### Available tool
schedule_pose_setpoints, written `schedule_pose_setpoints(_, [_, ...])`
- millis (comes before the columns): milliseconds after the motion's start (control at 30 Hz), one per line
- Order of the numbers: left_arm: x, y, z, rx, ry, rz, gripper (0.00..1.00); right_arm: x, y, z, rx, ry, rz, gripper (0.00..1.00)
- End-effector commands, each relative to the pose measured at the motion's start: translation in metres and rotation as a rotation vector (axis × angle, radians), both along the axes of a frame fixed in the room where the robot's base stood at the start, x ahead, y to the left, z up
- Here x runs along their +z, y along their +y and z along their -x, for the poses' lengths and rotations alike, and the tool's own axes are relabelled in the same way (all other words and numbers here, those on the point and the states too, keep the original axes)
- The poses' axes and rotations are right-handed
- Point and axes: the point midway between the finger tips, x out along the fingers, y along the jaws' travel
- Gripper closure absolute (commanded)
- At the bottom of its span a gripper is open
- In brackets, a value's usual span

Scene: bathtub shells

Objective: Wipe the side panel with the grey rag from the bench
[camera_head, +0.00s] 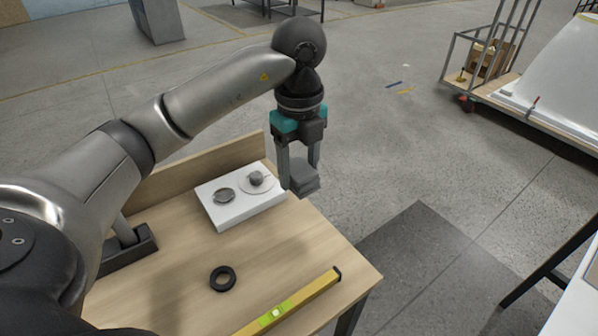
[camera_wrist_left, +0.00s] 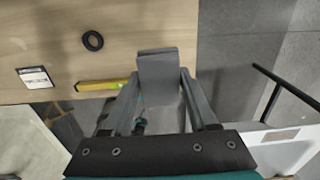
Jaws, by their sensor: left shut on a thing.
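My left gripper (camera_head: 301,176) is shut on the grey rag (camera_head: 304,188), a folded, block-like grey piece. It hangs in the air by the bench's right edge, beside the white box. In the left wrist view the rag (camera_wrist_left: 158,72) sits between the two fingertips (camera_wrist_left: 164,88), with the bench below it. A white surface on dark legs (camera_head: 578,306) is cut off at the lower right; it also shows in the left wrist view (camera_wrist_left: 285,150). I cannot tell whether it is the side panel. My right gripper is not in view.
The wooden bench (camera_head: 300,250) holds a white box (camera_head: 232,212) with round metal parts, a black ring (camera_head: 222,278) and a yellow level (camera_head: 290,302). A cart (camera_head: 520,104) with a white shell (camera_head: 570,75) stands at upper right.

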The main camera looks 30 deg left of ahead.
Motion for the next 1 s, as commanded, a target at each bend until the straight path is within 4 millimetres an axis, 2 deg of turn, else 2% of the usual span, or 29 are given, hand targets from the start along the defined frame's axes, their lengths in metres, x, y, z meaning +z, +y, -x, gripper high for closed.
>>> schedule_pose_setpoints(67, [-0.0001, -0.0002, -0.0001, 0.000, -0.001, 0.000, 0.96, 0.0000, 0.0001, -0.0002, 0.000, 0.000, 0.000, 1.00])
schedule_pose_setpoints(100, [-0.0001, -0.0002, -0.0001, 0.000, -0.001, 0.000, 0.46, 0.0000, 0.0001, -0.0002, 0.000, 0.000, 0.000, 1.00])
schedule_pose_setpoints(467, [-0.0004, -0.0001, -0.0001, 0.000, 0.000, 0.000, 0.85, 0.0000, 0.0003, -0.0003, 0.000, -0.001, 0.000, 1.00])
schedule_pose_setpoints(833, [-0.0003, -0.0008, 0.0000, -0.024, -0.001, 0.000, 0.86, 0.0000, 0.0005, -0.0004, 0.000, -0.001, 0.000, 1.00])
schedule_pose_setpoints(1000, [0.0004, -0.0049, 0.0009, -0.190, -0.005, -0.001, 0.86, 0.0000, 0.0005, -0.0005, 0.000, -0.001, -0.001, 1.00])
